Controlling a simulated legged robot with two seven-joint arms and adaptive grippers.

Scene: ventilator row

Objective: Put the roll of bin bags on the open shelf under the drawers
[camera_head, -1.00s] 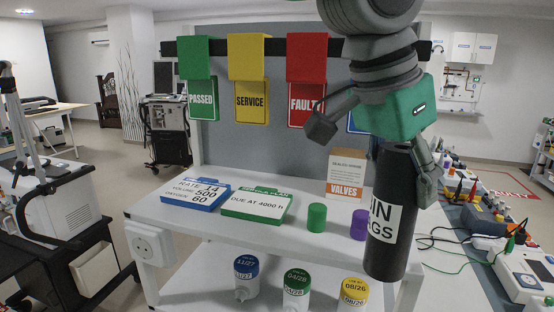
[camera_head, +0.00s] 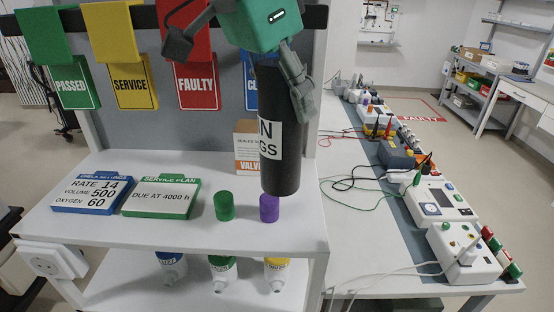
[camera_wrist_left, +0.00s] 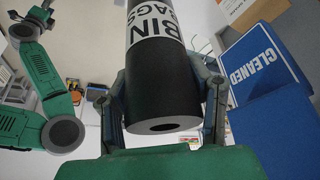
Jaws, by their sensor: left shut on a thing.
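The roll of bin bags (camera_head: 284,165) is a black upright cylinder with a white label. My left gripper (camera_head: 283,80) is shut on its upper part, with fingers on both sides. In the left wrist view the roll (camera_wrist_left: 165,85) sits between the two fingers (camera_wrist_left: 165,100), its hollow end facing the camera. In the head view the roll hangs in front of the white cart's top, close to the purple cap (camera_head: 269,208); I cannot tell whether it touches. I cannot clearly make out an open shelf under drawers. A green arm of mine shows at the left of the wrist view, its gripper unclear.
The white cart (camera_head: 110,228) holds a blue and a green sign block, a green cap (camera_head: 224,206) and a valves box (camera_head: 246,148). A bench (camera_head: 375,235) with instruments and cables lies right. A rack (camera_head: 484,75) stands far right.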

